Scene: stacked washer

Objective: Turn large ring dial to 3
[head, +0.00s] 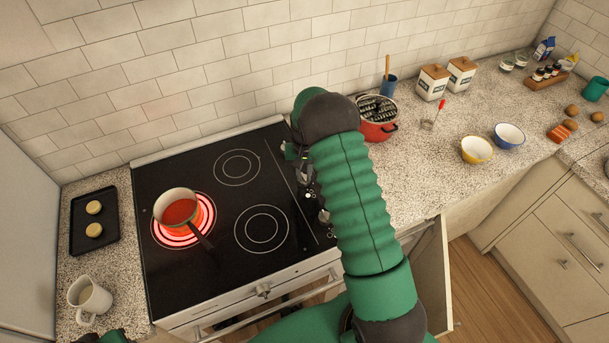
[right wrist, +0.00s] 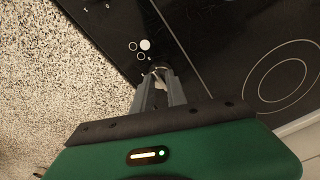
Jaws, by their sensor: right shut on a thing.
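The black stove top (head: 190,265) has a control strip along its right side, with small dials and white ring marks. My right gripper (head: 306,178) reaches down over this strip; in the right wrist view its fingertips (right wrist: 160,84) are shut on a small metallic dial (right wrist: 158,70). White ring marks (right wrist: 140,47) and a white dot lie just beside that dial. The fingers hide most of it, and I cannot read its setting. Another dial (head: 324,215) stands nearer the front edge. Of my left arm only a bit shows at the bottom left; its gripper is out of view.
A red pot (head: 179,211) sits on the glowing front-left burner, handle toward the front right. A red colander (head: 378,130) stands on the counter behind my right arm. The other burners are empty.

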